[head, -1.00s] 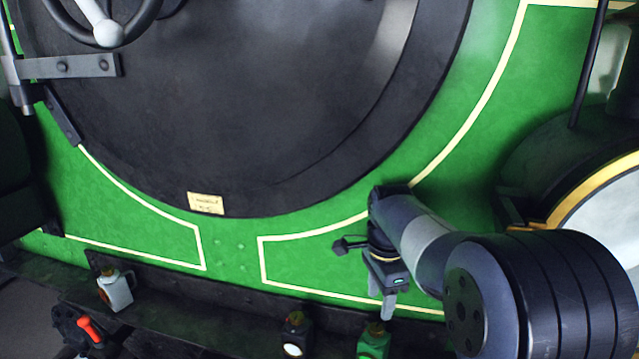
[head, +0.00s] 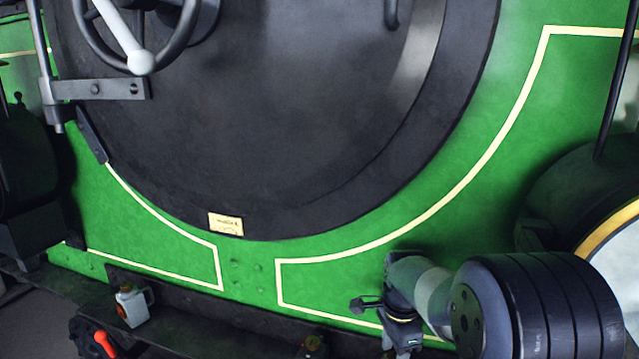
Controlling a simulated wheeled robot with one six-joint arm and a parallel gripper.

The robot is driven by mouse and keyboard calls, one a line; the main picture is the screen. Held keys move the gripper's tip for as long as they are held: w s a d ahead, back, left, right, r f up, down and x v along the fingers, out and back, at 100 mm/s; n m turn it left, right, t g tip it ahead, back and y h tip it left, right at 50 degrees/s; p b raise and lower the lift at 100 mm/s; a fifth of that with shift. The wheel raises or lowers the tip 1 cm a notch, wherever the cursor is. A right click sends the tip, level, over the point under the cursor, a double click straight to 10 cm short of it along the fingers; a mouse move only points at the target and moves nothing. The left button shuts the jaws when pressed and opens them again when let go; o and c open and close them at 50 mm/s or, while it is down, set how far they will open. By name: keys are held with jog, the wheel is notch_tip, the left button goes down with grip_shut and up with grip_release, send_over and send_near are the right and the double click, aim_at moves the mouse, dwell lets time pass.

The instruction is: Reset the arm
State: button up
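My gripper (head: 400,352) is at the bottom edge and points down. Its fingertips are cut off by the frame, so I cannot tell whether it is open or shut. No held object shows in the visible part.
A large dark round door (head: 270,120) with a handwheel (head: 140,60) fills the upper middle. A dark lantern (head: 312,347) is partly cut off. A round lamp (head: 612,240) is at right.

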notch_tip(320, 180, up, 11)
notch_tip(320, 180, down, 11)
jog(key=shift+f, duration=0.1)
jog(key=n, duration=0.6)
jog(key=shift+r+b, duration=0.2)
jog(key=shift+b, duration=0.1)
notch_tip(320, 180, up, 11)
jog(key=shift+f+p, duration=0.5)
jog(key=shift+f, duration=2.5)
